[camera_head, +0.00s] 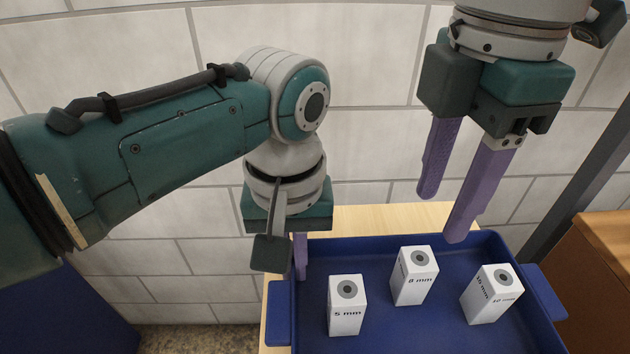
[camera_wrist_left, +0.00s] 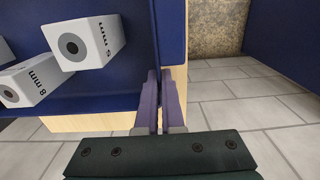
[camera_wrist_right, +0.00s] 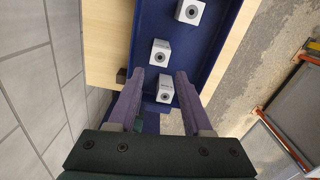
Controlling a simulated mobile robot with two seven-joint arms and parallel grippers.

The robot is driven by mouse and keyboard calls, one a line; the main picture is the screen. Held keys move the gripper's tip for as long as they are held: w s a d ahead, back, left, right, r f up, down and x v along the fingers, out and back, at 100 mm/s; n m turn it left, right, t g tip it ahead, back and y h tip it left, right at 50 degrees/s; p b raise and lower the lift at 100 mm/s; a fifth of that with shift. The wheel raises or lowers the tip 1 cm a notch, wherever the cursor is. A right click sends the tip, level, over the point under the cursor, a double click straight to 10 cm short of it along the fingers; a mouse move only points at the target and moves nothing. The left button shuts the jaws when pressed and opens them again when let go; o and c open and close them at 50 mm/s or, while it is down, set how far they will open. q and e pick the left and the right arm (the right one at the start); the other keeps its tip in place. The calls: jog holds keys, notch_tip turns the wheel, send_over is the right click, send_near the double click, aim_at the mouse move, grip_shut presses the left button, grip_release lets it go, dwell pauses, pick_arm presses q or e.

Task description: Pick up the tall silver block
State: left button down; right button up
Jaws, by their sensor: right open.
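Three pale silver-white blocks with round dark marks on top stand in a blue tray: one marked 5 mm (camera_head: 346,307), one marked 8 mm (camera_head: 413,277) and one marked 10 mm (camera_head: 490,296). They look close in height, so I cannot tell which is the tall silver block. My right gripper (camera_head: 442,215) is open and empty, above the tray's back edge. In the right wrist view, a block (camera_wrist_right: 165,91) shows between its fingers, beyond the tips. My left gripper (camera_wrist_left: 160,78) looks shut and empty, over the tray's left edge, beside the 5 mm block (camera_wrist_left: 88,44).
The blue tray (camera_head: 395,325) has raised walls and side handles, and sits on a light wooden table (camera_head: 375,218). A wooden-topped cabinet (camera_head: 610,240) and dark post stand at right. A tiled wall is behind.

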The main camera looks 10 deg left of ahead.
jog(key=o, duration=0.3)
jog(key=shift+w+a+r, duration=0.1)
jog(key=shift+a+r, duration=0.05)
jog(key=shift+r, duration=0.1)
jog(key=shift+o, duration=0.6)
jog(key=shift+w+r+m, duration=0.15)
jog(key=shift+r+m, duration=0.15)
jog(key=shift+m, duration=0.1)
send_over(420, 259)
jog(key=shift+m, duration=0.4)
jog(key=f, duration=0.5)
jog(key=shift+w+f, duration=0.3)
jog(key=shift+w, duration=0.05)
jog(key=shift+s+f, duration=0.2)
jog(key=shift+f, duration=1.2)
jog(key=shift+s+f, duration=0.15)
jog(key=shift+f, duration=1.2)
